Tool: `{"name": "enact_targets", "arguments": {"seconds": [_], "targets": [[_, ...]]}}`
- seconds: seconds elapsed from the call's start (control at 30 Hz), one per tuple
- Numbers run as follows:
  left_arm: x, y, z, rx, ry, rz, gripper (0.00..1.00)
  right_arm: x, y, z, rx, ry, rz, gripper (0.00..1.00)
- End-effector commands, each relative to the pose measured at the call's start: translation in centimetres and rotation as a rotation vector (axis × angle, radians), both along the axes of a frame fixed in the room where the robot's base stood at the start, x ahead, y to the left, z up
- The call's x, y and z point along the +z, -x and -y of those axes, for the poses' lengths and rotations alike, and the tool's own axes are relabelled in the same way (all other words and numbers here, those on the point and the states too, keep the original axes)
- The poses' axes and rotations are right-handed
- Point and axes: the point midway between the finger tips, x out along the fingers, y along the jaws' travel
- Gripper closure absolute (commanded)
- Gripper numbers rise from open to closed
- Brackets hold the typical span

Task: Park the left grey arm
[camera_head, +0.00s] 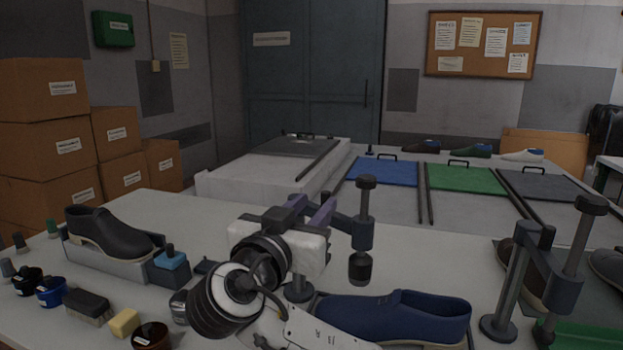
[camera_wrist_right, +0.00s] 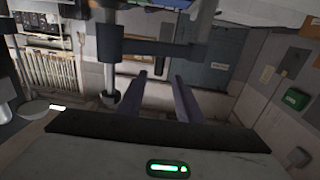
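The left grey arm (camera_head: 345,226) is a dark grey bar with an upright knobbed rod (camera_head: 365,205) at its outer end. A dark pad (camera_head: 360,268) hangs at the rod's foot, above and apart from the blue shoe (camera_head: 400,316). The arm's round base (camera_head: 298,288) shows beside the shoe; its post is mostly hidden behind my wrist. My right gripper (camera_head: 310,203) has purple fingers beside the bar. In the right wrist view the gripper (camera_wrist_right: 160,77) is open, with nothing between its fingers, and the grey bar (camera_wrist_right: 165,48) crosses just beyond the tips. My left gripper is out of view.
A second grey arm (camera_head: 545,258) stands over another shoe at right. A black shoe (camera_head: 105,234) on a grey block, a blue-topped block (camera_head: 170,265), brushes and jars fill the table's left side. Blue (camera_head: 383,172) and green (camera_head: 466,179) mats lie on the back table.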

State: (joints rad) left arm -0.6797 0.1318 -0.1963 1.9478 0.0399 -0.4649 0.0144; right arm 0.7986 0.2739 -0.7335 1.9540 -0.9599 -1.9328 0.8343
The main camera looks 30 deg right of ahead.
Motion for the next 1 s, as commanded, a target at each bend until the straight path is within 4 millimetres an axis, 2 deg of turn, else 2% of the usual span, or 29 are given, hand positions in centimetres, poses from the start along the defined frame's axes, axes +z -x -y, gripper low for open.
{"name": "enact_targets", "arguments": {"seconds": [0.17, 0.4, 0.6, 1.0], "targets": [[0.0, 0.4, 0.1, -0.001, 0.001, -0.01, 0.69, 0.2, -1.0, 1.7, -0.007, 0.004, 0.002, 0.68], [0.4, 0.9, 0.2, 0.0, 0.005, -0.017, 0.69, 0.3, -3.8, 5.3, -0.007, 0.004, 0.0, 0.68], [0.3, 1.2, 0.1, 0.002, 0.004, -0.026, 0.69, 0.2, -5.4, 7.5, -0.004, 0.002, 0.0, 0.68], [0.4, 0.9, -0.3, 0.009, 0.0, -0.02, 0.69, 0.0, -6.1, 8.2, -0.002, -0.001, 0.001, 0.68]]}}
